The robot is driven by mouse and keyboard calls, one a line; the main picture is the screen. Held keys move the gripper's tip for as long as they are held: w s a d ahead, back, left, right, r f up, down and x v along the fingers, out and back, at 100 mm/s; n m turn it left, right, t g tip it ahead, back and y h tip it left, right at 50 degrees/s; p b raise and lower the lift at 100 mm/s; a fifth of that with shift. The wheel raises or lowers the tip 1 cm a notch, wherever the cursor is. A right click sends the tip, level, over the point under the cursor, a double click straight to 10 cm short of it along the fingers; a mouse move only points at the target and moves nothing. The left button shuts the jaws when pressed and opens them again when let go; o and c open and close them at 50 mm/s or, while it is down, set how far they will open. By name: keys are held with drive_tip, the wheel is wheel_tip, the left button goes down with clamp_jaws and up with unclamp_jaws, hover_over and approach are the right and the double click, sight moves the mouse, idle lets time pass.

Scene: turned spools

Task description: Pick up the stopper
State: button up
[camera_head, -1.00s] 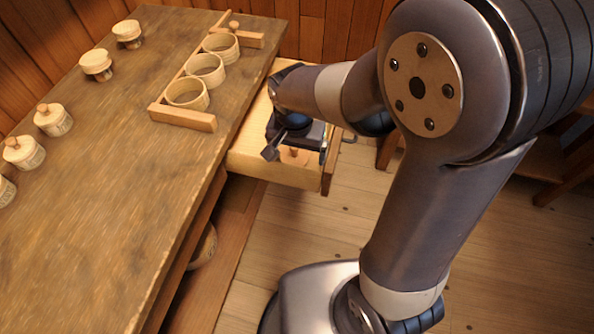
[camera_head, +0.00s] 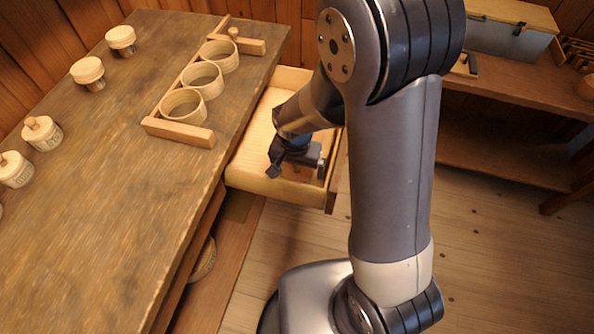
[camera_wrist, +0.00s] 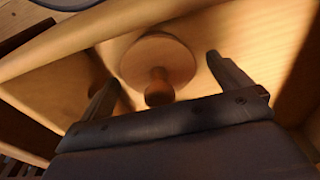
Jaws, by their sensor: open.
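The stopper (camera_wrist: 159,62) is a pale wooden disc with a round knob. In the wrist view it lies in the open drawer (camera_wrist: 60,95), knob toward my gripper. My gripper (camera_wrist: 164,68) is open, with one finger on each side of the stopper in that picture. I see gaps between the fingers and the stopper, and cannot tell the remaining depth. In the head view my gripper (camera_head: 296,160) is over the front part of the drawer (camera_head: 262,183), and the stopper is hidden behind it.
The workbench (camera_head: 130,200) left of the drawer carries a wooden rack (camera_head: 180,131) with three rings. Several round lidded wooden pieces (camera_head: 42,133) stand along its far left. The drawer walls close in around my gripper. A shelf with a grey box (camera_head: 505,38) stands at the back right.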

drive_tip(key=c, duration=1.1)
drive_tip(key=shift+r, duration=0.1)
